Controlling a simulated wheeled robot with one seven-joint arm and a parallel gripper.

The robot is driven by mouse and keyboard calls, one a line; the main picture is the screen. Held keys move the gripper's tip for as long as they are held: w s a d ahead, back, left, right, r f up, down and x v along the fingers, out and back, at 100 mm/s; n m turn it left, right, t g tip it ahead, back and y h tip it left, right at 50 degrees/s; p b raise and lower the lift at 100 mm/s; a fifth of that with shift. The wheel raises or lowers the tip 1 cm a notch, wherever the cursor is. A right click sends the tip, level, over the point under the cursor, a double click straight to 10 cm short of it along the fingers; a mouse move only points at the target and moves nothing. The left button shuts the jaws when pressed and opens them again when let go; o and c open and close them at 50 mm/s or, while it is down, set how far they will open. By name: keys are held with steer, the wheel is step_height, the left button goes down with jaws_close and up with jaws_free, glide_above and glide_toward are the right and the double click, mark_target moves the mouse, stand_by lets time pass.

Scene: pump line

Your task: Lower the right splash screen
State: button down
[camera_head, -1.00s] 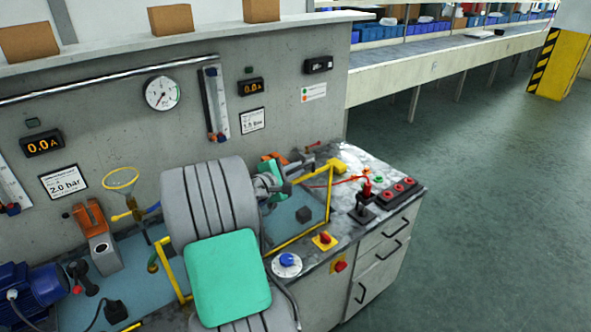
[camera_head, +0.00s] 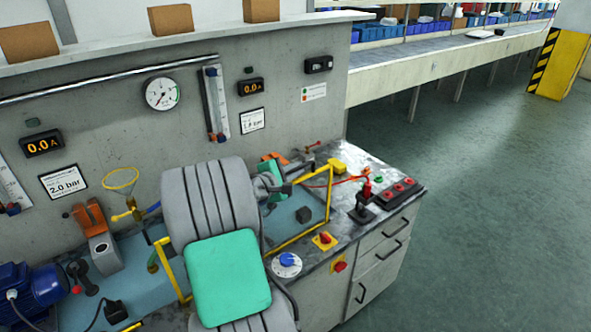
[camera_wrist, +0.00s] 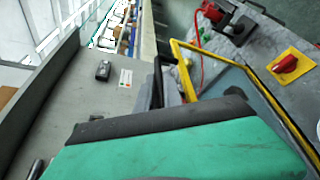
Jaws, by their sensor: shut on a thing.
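The right splash screen (camera_head: 329,200) is a clear panel in a yellow frame, standing over the right part of the bench. In the wrist view the yellow frame (camera_wrist: 183,75) runs up to a corner and away to the right. My gripper (camera_head: 312,160) is at the frame's upper edge and is shut on it. In the wrist view a dark finger (camera_wrist: 157,88) lies against the frame's left side; the exact contact is hidden by my green wrist cover.
The bench end carries a red-handled device (camera_head: 364,190), a black box with red buttons (camera_head: 397,190), a yellow-and-red switch (camera_head: 325,239) and a blue dial (camera_head: 287,261). The wall with gauges is close behind my gripper. A blue motor (camera_head: 30,287) stands left. The floor at right is clear.

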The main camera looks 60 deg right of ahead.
mark_target(293, 224)
steer(key=shift+f, duration=0.1)
step_height(293, 224, down, 22)
steer(key=b, duration=1.3)
steer(key=c, duration=1.5)
jaws_free()
steer(key=v, duration=0.7)
steer(key=shift+a+r, duration=0.2)
steer(key=shift+a, duration=0.15)
